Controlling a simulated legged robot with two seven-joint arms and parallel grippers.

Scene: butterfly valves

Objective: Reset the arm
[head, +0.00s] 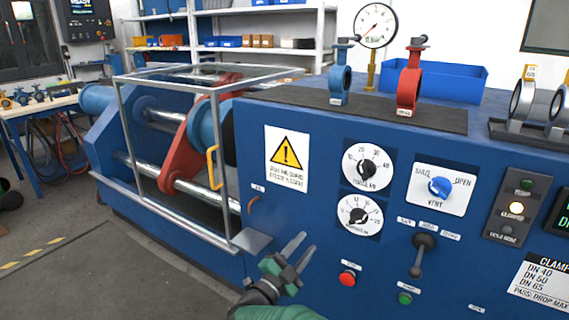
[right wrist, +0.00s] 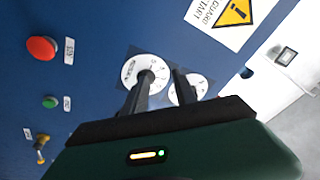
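My right gripper (head: 297,248) is in front of the blue machine's panel in the head view, low and near the middle. Its two fingers are apart, with nothing between them. The right wrist view also shows the right gripper (right wrist: 164,74) open and empty, its fingers pointing toward two white dials (right wrist: 142,74) on the panel. It appears apart from the panel. My left gripper cannot be made out; a dark and green shape at the left edge of the head view is too cut off to identify.
The blue machine (head: 325,225) fills the middle and right, with a red button (head: 347,278), a green button (head: 404,298) and a lever (head: 421,255). A framed guard (head: 125,125) stands left. Blue (head: 339,82) and red (head: 409,82) valves stand on top. Floor is free at lower left.

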